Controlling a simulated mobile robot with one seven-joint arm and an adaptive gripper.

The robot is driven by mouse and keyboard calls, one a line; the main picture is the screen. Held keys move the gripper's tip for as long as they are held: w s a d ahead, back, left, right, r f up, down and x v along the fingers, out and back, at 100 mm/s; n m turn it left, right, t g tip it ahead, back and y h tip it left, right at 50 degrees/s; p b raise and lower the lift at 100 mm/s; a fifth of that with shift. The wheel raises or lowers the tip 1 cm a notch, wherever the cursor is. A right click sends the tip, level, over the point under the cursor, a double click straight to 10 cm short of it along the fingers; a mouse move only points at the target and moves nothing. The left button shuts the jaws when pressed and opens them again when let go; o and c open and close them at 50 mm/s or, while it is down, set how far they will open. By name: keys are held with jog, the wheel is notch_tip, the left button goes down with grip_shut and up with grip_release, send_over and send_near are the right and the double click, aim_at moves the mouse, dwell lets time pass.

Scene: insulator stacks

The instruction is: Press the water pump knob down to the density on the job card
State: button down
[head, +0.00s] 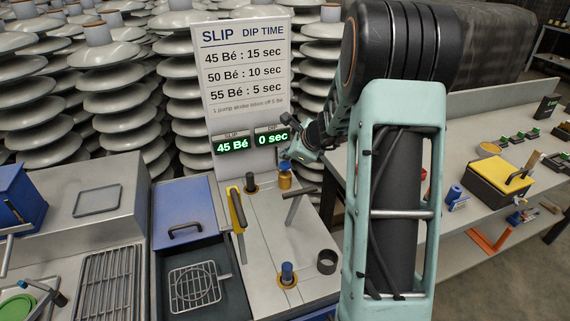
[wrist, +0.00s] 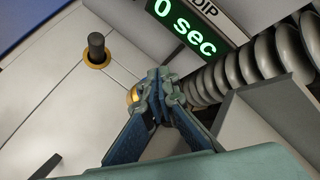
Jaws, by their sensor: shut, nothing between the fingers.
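My gripper (head: 292,155) is shut and empty, with its tips right above a blue-topped knob on a brass collar (head: 285,182) at the back of the machine top. In the wrist view the shut fingers (wrist: 160,85) hide most of this knob; only a bit of brass (wrist: 132,96) shows. I cannot tell whether the fingers touch it. The slip display (head: 232,147) reads 45 Bé and the dip display (head: 271,137) reads 0 sec. A sign (head: 246,65) lists dip times for 45, 50 and 55 Bé. I cannot make out a job card.
A black knob (head: 250,182), a yellow-handled lever (head: 237,210), a T-shaped handle (head: 298,200) and another blue knob (head: 287,270) stand on the machine top. A basin with a wire rack (head: 195,283) is at left. Insulator stacks crowd behind.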

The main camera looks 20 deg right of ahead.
aim_at(286, 165)
jog(key=shift+f, duration=0.1)
jog(key=shift+f+b, duration=0.3)
jog(key=shift+b, duration=0.25)
jog(key=shift+f+b, duration=0.95)
dwell(0.8)
jog(key=shift+r, duration=0.1)
jog(key=shift+r+p, duration=1.05)
jog(key=shift+r, duration=0.15)
notch_tip(286, 165, up, 5)
jog(key=p, duration=0.4)
jog(key=shift+r, duration=0.1)
